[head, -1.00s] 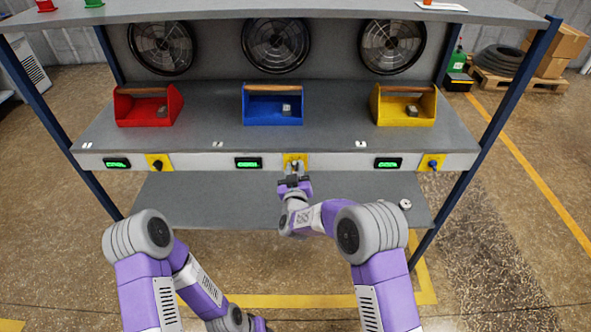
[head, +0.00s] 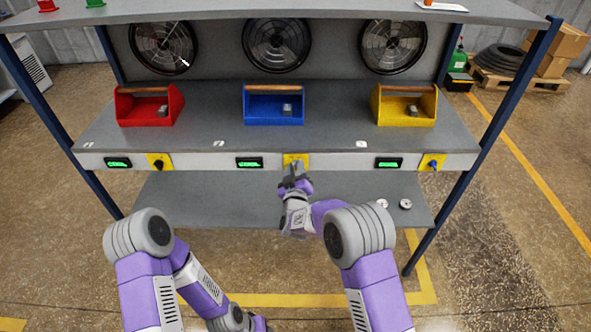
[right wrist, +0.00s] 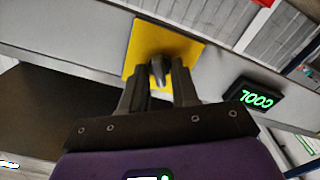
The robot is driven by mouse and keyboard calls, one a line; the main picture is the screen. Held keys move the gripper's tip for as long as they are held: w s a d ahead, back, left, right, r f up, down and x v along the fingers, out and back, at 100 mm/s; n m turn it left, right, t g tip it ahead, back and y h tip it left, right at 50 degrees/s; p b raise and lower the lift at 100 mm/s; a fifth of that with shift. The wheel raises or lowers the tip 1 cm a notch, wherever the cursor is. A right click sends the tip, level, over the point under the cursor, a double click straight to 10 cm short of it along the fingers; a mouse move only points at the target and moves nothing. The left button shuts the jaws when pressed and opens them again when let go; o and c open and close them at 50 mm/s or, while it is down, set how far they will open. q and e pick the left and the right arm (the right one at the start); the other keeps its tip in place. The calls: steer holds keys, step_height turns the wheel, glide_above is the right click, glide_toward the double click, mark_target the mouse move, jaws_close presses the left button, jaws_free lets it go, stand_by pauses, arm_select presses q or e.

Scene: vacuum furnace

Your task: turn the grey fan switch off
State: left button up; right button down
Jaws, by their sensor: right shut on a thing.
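The grey fan switch (right wrist: 158,72) is a knob on a yellow plate (right wrist: 178,48) in the right wrist view. In the head view its yellow plate (head: 303,158) is the middle one on the bench's front rail, and my gripper covers the knob. My right gripper (right wrist: 158,82) is shut on the grey switch, one finger on each side of it. In the head view my right gripper (head: 293,170) reaches the rail from below. The switch's exact setting cannot be told. My left arm shows at the lower left; its gripper is not in view.
A black switch (head: 157,164) and a blue switch (head: 432,165) sit on the rail. Green-lit displays (head: 249,163) stand beside the switches. Red (head: 128,105), blue (head: 253,105) and yellow (head: 390,105) toolboxes stand behind. Three fans (head: 277,44) are on the back panel.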

steer(key=c, duration=1.2)
jaws_free()
steer(key=s+p, duration=0.1)
steer(key=s, duration=0.6)
steer(key=shift+s, duration=0.3)
steer(key=shift+f, duration=0.1)
